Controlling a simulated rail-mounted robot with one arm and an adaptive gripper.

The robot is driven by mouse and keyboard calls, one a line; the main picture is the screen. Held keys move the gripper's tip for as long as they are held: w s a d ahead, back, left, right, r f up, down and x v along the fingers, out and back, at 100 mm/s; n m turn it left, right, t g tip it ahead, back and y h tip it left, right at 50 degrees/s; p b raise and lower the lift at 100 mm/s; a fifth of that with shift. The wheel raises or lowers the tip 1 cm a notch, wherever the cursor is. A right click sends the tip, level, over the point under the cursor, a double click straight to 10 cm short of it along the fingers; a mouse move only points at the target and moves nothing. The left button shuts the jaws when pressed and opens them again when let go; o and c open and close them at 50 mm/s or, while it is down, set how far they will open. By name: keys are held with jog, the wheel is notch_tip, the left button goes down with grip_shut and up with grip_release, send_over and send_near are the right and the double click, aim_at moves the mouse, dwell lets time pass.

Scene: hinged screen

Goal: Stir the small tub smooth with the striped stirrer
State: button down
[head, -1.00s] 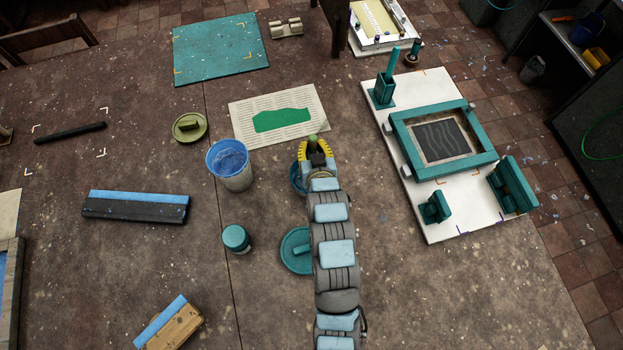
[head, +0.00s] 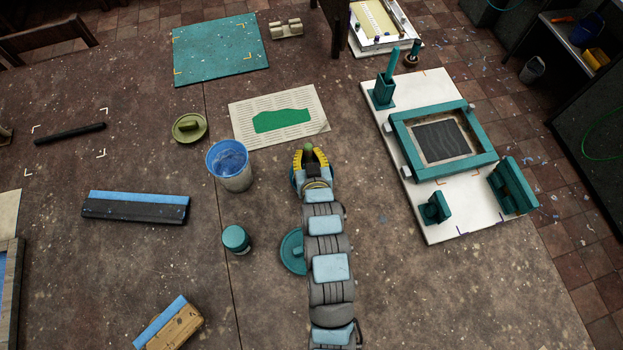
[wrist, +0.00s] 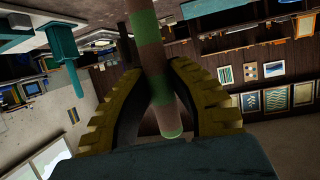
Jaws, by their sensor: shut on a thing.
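The striped stirrer (wrist: 147,32), banded green and brown, runs between the yellow-ribbed fingers of my gripper (wrist: 155,75) in the wrist view. The gripper is shut on it. In the head view my gripper (head: 311,158) is at mid-table, with the stirrer's green end (head: 307,147) showing between its fingers. A sliver of a blue-teal tub (head: 296,172) shows at the left of the gripper. The rest of it, its contents and the stirrer's lower end are hidden under my arm.
A larger blue-rimmed bucket (head: 236,178) stands to the left. A teal lid (head: 290,262) lies partly under my arm, near a teal jar (head: 236,238). A printed sheet (head: 245,125) lies behind. A white board (head: 450,215) with a teal-framed screen (head: 480,165) is at right.

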jog(key=shift+s+d, duration=0.25)
jog(key=shift+d, duration=0.05)
jog(key=w, duration=0.1)
jog(key=w+b, duration=0.1)
jog(key=w, duration=0.1)
jog(key=shift+d, duration=0.3)
jog(key=shift+s+a, duration=0.1)
dwell(0.3)
